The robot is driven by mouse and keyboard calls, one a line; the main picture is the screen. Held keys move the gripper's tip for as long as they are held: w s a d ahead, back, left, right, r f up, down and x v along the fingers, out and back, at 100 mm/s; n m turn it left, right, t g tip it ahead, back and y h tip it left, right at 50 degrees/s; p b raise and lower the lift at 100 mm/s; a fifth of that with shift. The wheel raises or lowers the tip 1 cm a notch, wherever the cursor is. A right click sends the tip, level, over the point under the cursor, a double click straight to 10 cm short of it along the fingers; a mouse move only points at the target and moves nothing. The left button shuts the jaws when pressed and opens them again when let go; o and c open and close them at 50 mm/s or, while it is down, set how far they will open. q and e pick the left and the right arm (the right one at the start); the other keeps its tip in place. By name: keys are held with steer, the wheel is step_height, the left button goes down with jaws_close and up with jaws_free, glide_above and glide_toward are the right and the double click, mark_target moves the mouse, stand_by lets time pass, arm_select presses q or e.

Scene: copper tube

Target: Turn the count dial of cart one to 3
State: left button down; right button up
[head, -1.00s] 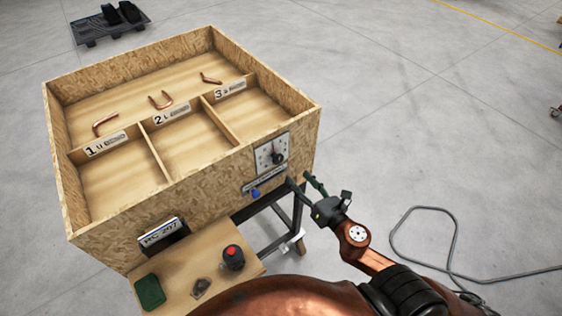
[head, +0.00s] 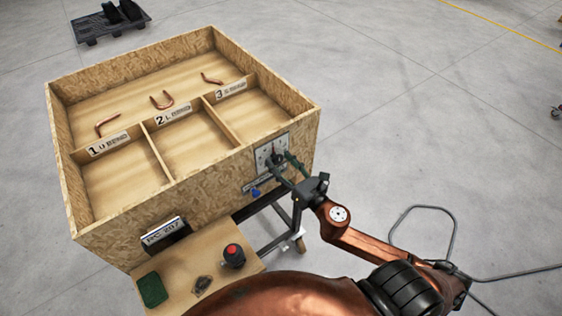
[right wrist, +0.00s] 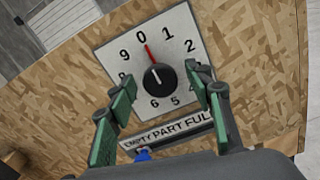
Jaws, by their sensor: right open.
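The count dial (right wrist: 158,76) is a black round knob with a red pointer on a white plate (right wrist: 178,38) marked with digits. In the right wrist view the red pointer stands by the 0. In the head view the dial plate (head: 265,150) is on the front right of the wooden cart (head: 205,178). My right gripper (right wrist: 160,88) is open, its two green-padded fingers on either side of the knob in that view; contact cannot be told. In the head view the right gripper (head: 284,167) is just in front of the plate and partly hides it. My left gripper is not in view.
Below the plate is a strip reading EMPTY, PART, FULL (right wrist: 168,136) with a blue pointer (right wrist: 142,154). Bent copper tubes (head: 162,101) lie behind the cart's compartments. A shelf with a red-topped button (head: 233,254) and green pad (head: 152,290) juts out front. A cable lies on the floor.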

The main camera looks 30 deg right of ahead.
steer(key=c, duration=1.2)
steer(key=shift+o, duration=0.2)
steer(key=shift+m, duration=0.4)
steer(key=m+p, duration=0.1)
steer(key=m, duration=0.2)
steer(key=shift+d+r+p, duration=0.1)
steer(key=shift+p, duration=0.2)
steer(key=m+p, duration=0.2)
steer(key=m, duration=0.3)
steer(key=shift+m, duration=0.3)
steer(key=m+p, duration=0.3)
steer(key=m, duration=0.3)
steer(key=shift+f+m+p, duration=0.2)
steer(key=shift+m+p, duration=1.5)
steer(key=shift+m, duration=1.3)
